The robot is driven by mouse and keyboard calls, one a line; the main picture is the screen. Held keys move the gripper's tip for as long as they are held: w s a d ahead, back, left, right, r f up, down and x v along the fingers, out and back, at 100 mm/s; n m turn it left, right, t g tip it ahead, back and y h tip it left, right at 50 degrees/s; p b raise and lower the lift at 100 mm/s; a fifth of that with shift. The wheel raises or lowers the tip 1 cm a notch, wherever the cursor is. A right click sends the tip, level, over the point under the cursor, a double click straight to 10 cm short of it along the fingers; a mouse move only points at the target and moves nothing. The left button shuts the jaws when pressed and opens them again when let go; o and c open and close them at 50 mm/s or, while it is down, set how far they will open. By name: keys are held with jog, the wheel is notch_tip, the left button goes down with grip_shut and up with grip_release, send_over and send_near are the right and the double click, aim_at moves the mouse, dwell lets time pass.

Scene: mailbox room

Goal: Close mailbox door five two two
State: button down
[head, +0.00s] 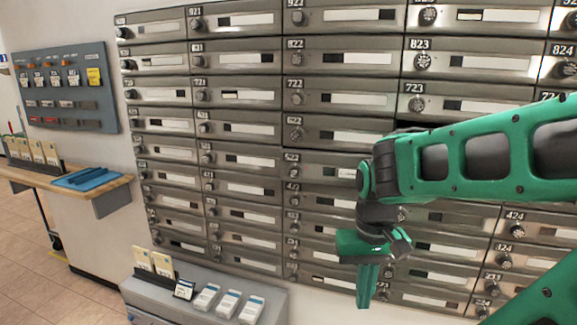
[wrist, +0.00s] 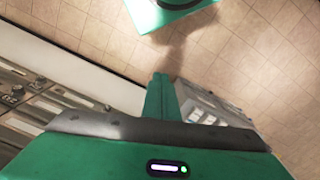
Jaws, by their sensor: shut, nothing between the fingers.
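The mailbox door labelled 522 (head: 325,166) is in the middle column of the grey metal mailbox wall in the head view. Its right end is partly hidden by my arm. It looks nearly flush with its neighbours, with a dark line along its top edge; I cannot tell whether it is fully closed. My green gripper (head: 365,300) hangs in front of the wall, below and to the right of that door, fingers pointing down. The fingers (wrist: 157,97) are together and empty in the wrist view, over the floor, apart from any door.
A grey ledge (head: 150,290) below the wall holds card stacks and small signs. A wooden counter (head: 110,190) with a blue tray stands at the left under a grey key panel (head: 65,85). My arm covers the right side of the wall. Tiled floor (wrist: 265,55) is open in the wrist view.

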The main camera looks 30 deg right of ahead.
jog(key=w+d+n+h, duration=0.4)
jog(key=w+d+n, duration=0.2)
jog(key=w+d, duration=0.15)
jog(key=n+t+h, duration=0.9)
jog(key=n+t, duration=0.3)
jog(key=n, duration=1.5)
send_near(287, 159)
jog(key=x, duration=0.6)
jog(key=shift+w+d+f, duration=0.1)
jog(key=shift+w+d, duration=0.05)
jog(key=shift+w, duration=0.1)
